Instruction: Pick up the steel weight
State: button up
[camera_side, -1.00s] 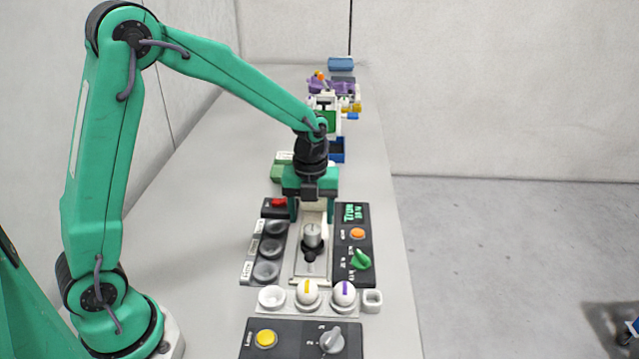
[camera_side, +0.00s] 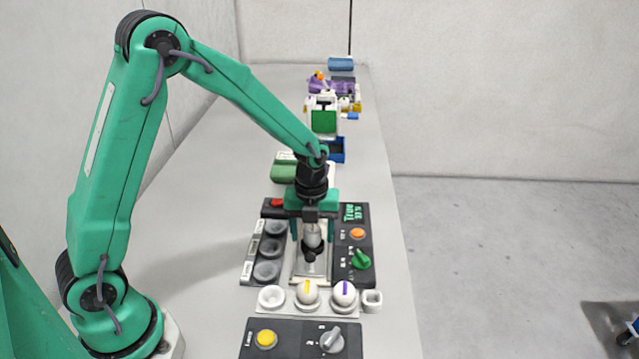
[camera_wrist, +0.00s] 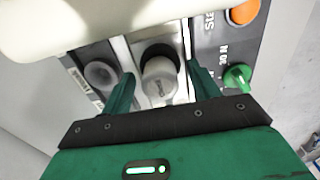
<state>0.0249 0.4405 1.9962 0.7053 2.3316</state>
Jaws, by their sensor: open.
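The steel weight (camera_side: 312,236) is a small grey metal cylinder standing upright on a dark round seat in the pale middle strip of the panel. My gripper (camera_side: 311,238) is directly above and around it, pointing down with its green fingers apart. In the wrist view the weight (camera_wrist: 159,80) lies between the two open fingers (camera_wrist: 160,90), with gaps showing on both sides. Its lower part meets the dark seat. The fingers do not appear to touch it.
A dark strip with round sockets (camera_side: 268,247) lies left of the weight. A panel with an orange button (camera_side: 357,233) and green knob (camera_side: 361,260) lies right. In front are two white eggs with coloured stripes (camera_side: 307,292) in a tray, and a yellow-button panel (camera_side: 266,338).

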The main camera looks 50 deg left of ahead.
aim_at(314, 232)
jog(key=c, duration=1.2)
jog(key=shift+r, duration=0.8)
jog(key=r, duration=0.2)
jog(key=d+r, duration=0.1)
jog(key=shift+s+r, duration=0.1)
jog(key=shift+s, duration=0.15)
jog(key=s+d+r, duration=0.2)
jog(key=d, duration=0.1)
jog(key=s+d+r, duration=0.2)
jog(key=d, duration=0.1)
jog(key=s+d+r, duration=0.1)
jog(key=d+r, duration=0.1)
jog(key=d, duration=0.1)
jog(key=shift+s+r, duration=0.15)
jog(key=shift+s, duration=0.25)
jog(key=shift+r, duration=0.1)
